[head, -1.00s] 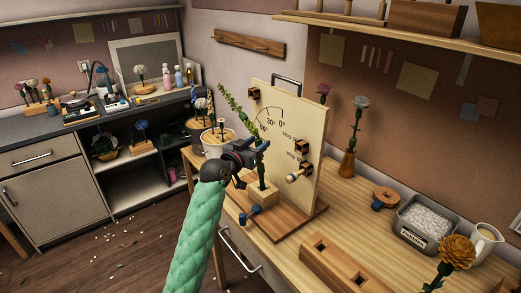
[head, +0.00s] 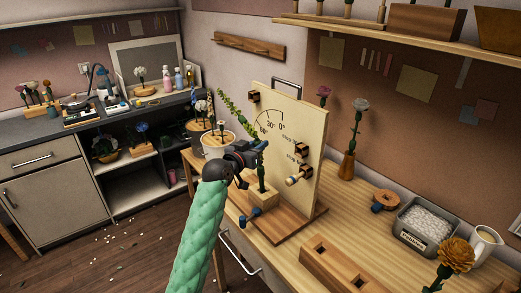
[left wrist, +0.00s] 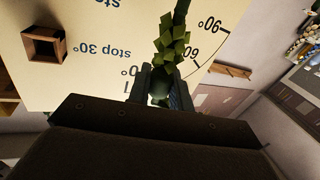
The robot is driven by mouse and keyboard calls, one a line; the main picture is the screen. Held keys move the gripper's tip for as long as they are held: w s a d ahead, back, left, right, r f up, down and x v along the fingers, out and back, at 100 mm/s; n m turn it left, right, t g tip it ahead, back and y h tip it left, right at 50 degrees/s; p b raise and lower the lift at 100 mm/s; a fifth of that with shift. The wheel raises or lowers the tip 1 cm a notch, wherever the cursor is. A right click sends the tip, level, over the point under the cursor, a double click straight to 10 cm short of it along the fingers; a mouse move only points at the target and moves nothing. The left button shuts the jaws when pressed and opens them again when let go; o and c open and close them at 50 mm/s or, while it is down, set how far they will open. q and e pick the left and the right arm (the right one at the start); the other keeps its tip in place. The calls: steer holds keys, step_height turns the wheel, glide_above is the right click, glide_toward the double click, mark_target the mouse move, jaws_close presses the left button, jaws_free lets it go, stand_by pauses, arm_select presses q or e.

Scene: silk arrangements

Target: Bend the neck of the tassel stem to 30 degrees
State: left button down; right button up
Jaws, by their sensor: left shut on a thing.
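The tassel stem (head: 262,178) stands upright in a wooden block (head: 262,196) in front of a pale board with an angle dial (head: 268,122). Its green leafy tassel (head: 236,115) leans up and left from the neck, across the dial. My left gripper (head: 258,156) is shut on the stem around its neck. In the left wrist view the jaws (left wrist: 160,92) close around the stem, with the tassel (left wrist: 172,45) beyond them toward the 60 mark. A square wooden socket (left wrist: 43,44) beside "stop 30°" looks empty. My right gripper is not in view.
A peg (head: 298,179) sticks out of the board's right side, and a blue knob (head: 249,214) sits low in front. A white pot (head: 217,146) stands behind left. A slotted wooden block (head: 345,268), gravel tin (head: 424,226) and jug (head: 486,243) occupy the bench at right.

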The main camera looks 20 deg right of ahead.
arm_select(q)
steer(key=shift+w+n+p, duration=0.25)
steer(key=shift+n+p, duration=0.15)
steer(key=shift+p, duration=0.1)
steer(key=shift+w+a+f+g, duration=0.1)
steer(key=shift+w+g, duration=0.05)
steer(key=shift+g, duration=0.15)
steer(key=shift+w+a+n+p, duration=0.1)
steer(key=shift+w+n+p, duration=0.05)
steer(key=shift+n+p, duration=0.45)
steer(key=shift+w+a+f+n+p, duration=0.15)
steer(key=shift+w+n+p, duration=0.25)
steer(key=shift+p, duration=0.25)
steer(key=shift+g, duration=0.3)
